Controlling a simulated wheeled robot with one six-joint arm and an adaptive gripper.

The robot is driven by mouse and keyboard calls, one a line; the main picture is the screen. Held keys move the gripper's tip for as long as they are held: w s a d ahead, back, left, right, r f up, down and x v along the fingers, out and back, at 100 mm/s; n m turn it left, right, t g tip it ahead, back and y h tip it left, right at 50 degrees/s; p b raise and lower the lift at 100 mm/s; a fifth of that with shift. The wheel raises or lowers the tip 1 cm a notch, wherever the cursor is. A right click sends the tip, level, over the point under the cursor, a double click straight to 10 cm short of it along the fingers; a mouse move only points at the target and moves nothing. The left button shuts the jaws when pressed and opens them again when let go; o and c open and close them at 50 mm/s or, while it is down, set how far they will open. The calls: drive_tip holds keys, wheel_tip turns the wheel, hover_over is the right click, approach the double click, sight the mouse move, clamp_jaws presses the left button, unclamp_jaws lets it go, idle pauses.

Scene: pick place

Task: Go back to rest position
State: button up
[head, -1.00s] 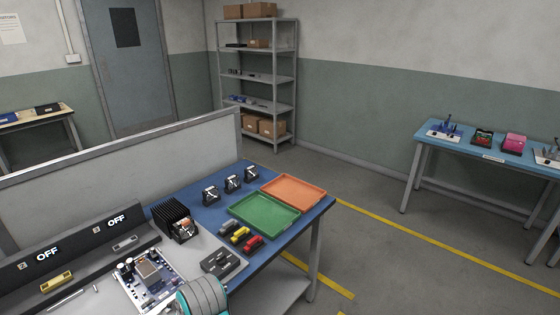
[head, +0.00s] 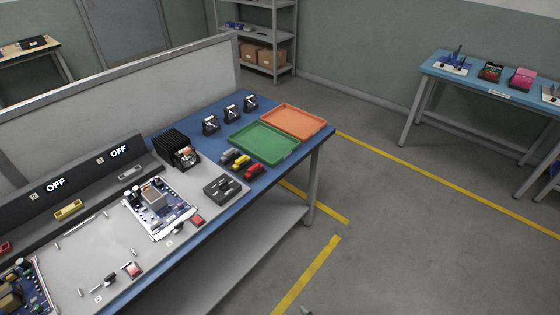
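Just in front of the green tray lie several small grey, yellow and red parts (head: 242,163). A circuit board (head: 160,208) lies on the grey work surface, beside a dark block with slots (head: 226,188).
A black finned box (head: 177,148) and several small metal-and-black devices (head: 231,113) stand along the bench's back. A grey partition (head: 150,87) rises behind. Open floor (head: 390,230) with yellow lines lies to the right, before a blue table (head: 490,75). A shelf (head: 265,30) stands behind.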

drive_tip(key=s+d+r+m+t+h, duration=0.1)
drive_tip(key=s+d+r+t, duration=0.15)
drive_tip(key=s+d, duration=0.35)
drive_tip(key=s+d+r+m+t+h, duration=0.1)
drive_tip(key=s+d+r+m, duration=0.2)
drive_tip(key=s, duration=0.5)
drive_tip(key=s+d+r+m+t+h, duration=0.1)
drive_tip(key=s+d+r, duration=0.4)
drive_tip(key=s+r, duration=0.6)
drive_tip(key=shift+r+t+h, duration=0.4)
drive_tip(key=shift+r+t, duration=0.25)
drive_tip(key=shift+r, duration=0.05)
drive_tip(key=shift+s, duration=0.1)
drive_tip(key=shift+c, duration=0.6)
drive_tip(key=shift+a, duration=0.1)
